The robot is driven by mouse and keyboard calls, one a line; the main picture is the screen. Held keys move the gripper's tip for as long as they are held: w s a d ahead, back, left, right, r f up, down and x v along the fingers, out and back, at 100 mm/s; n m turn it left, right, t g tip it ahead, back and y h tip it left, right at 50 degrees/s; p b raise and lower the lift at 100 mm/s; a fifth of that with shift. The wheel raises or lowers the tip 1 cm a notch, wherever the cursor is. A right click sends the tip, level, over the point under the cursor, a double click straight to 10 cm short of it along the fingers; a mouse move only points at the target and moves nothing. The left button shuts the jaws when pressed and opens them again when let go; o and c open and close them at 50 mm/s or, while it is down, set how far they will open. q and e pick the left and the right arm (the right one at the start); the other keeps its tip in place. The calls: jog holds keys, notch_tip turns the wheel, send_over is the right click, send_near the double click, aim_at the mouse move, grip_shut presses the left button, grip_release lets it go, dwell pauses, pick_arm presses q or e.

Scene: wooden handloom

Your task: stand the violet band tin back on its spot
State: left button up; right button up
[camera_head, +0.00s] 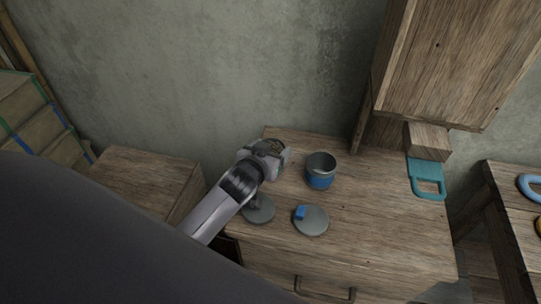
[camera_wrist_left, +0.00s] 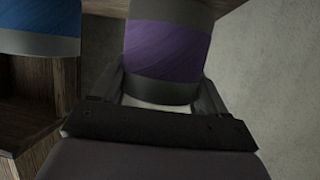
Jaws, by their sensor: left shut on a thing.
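My left gripper (camera_head: 275,155) is shut on the violet band tin (camera_wrist_left: 167,48), a grey can with a wide violet band that fills the space between the fingers in the left wrist view. In the head view the gripper is above the back left part of the wooden cabinet top (camera_head: 375,225), and the tin is mostly hidden by the gripper. Whether the tin touches the wood cannot be told. My right gripper is not in view.
A blue band tin (camera_head: 320,172) stands open just right of my left gripper. Two grey round lids lie in front: one with a blue knob (camera_head: 314,224), one partly under my arm (camera_head: 262,213). A teal handled piece (camera_head: 428,178) lies at the right beside a wooden block (camera_head: 428,140).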

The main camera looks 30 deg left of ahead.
pick_arm(q)
jog(key=shift+f, duration=0.8)
jog(key=shift+f, duration=0.2)
jog(key=o, duration=1.1)
jog(key=shift+o, duration=0.2)
jog(key=shift+r, duration=0.1)
jog(key=shift+r, duration=0.15)
jog(key=v, duration=1.2)
jog(key=shift+p, duration=0.3)
